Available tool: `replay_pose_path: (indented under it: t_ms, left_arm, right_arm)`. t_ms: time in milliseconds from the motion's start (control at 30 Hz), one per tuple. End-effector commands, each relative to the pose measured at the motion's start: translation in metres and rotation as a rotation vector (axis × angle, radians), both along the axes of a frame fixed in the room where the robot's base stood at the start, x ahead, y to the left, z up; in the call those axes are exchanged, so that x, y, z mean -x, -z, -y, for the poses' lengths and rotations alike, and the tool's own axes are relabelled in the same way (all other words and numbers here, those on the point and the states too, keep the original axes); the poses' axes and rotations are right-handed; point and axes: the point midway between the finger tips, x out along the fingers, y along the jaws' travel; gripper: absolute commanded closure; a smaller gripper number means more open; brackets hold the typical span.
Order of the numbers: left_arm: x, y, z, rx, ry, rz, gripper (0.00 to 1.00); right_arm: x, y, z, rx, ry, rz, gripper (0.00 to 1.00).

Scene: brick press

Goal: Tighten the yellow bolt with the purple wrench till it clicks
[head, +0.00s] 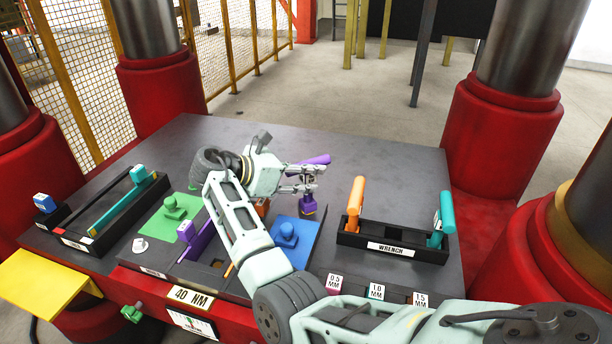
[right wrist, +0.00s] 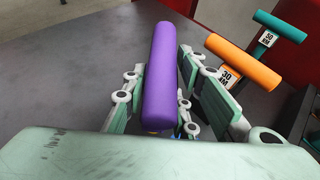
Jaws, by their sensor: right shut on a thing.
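The purple wrench (head: 316,160) is held in my right gripper (head: 303,180), above the dark table right of centre. Its purple lower end (head: 308,204) hangs below the fingers, just beyond the blue plate; I cannot tell if it touches the table. In the right wrist view the purple handle (right wrist: 158,75) lies between the two fingers (right wrist: 158,95), which are shut on it. I cannot make out the yellow bolt; my right arm covers part of the fixture. My left gripper is out of view.
A black rack labelled WRENCH (head: 392,248) holds an orange wrench (head: 355,200) and a teal wrench (head: 446,213) at the right. A green block (head: 174,207) and blue block (head: 288,234) flank my arm. A 40 NM sign (head: 191,296) is in front. Red columns stand around the table.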

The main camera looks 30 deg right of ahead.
Motion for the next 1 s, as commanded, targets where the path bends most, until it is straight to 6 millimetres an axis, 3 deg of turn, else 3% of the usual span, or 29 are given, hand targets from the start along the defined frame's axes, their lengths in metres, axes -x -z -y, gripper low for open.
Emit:
replay_pose_path:
  t_ms: [333, 1000]
  left_arm:
    - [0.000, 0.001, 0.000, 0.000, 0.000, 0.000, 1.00]
    - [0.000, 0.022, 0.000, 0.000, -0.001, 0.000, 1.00]
  right_arm:
    - [0.000, 0.000, 0.000, 0.001, 0.007, 0.001, 1.00]
    - [-0.002, 0.001, 0.001, 0.000, 0.145, 0.003, 1.00]
